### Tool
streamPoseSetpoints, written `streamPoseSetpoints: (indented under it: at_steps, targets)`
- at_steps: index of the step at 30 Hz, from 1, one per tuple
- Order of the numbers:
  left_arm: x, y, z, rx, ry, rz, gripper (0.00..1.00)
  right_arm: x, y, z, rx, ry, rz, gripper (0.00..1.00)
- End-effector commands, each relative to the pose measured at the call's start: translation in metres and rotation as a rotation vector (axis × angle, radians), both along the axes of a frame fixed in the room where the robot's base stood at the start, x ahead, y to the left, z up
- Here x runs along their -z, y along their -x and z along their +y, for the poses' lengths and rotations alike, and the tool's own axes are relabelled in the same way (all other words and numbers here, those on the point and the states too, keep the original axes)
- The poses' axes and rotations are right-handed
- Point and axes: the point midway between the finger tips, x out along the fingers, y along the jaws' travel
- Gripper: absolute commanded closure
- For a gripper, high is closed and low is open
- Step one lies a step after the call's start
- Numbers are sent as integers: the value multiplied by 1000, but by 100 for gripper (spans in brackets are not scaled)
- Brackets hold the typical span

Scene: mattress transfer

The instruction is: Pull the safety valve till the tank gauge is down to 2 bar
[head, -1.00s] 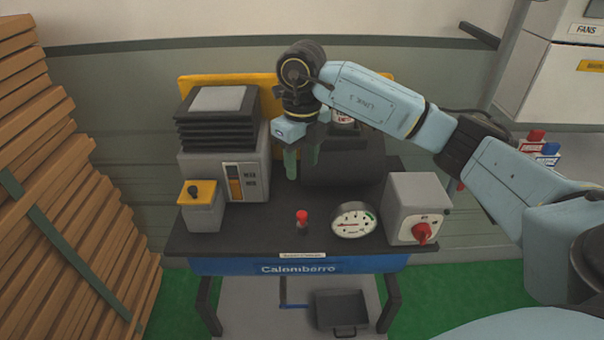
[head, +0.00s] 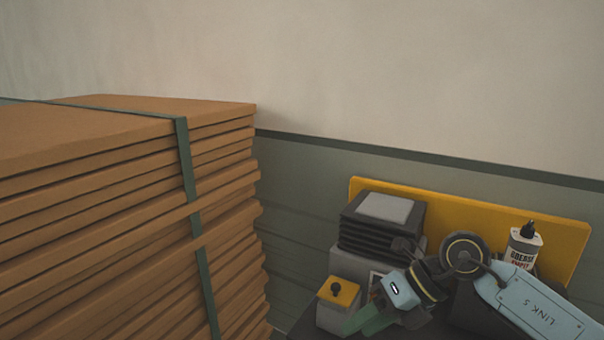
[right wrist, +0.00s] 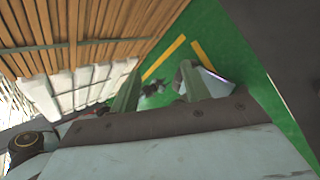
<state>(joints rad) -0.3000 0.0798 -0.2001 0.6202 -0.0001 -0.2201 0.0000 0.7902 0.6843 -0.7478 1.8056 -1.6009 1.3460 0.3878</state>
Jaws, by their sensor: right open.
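My right gripper (head: 366,322) is at the bottom of the head view, its green fingers angled down and left beside a grey box with a yellow top and black knob (head: 338,292). Its fingers are apart in the right wrist view (right wrist: 158,88), with nothing between them. The red-topped safety valve and the tank gauge are outside both current views, so the gauge's reading cannot be seen. My left gripper is not in view.
A tall strapped stack of brown boards (head: 130,220) fills the left. The wrist view shows green floor (right wrist: 240,62) with yellow lines.

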Motion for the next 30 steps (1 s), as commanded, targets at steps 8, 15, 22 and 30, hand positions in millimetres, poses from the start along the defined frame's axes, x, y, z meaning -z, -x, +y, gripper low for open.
streamPoseSetpoints:
  at_steps: [8, 15, 22, 30]
  targets:
    - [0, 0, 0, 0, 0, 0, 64, -77, 29, 90, 166, -807, 62, 54]
    - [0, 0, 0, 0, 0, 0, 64, -124, 7, 58, 602, -1358, 210, 54]
    - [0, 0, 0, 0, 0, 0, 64, -81, -14, -23, 1229, -1648, 429, 54]
    - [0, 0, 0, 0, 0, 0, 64, 52, 36, -97, 2083, -1551, 771, 54]
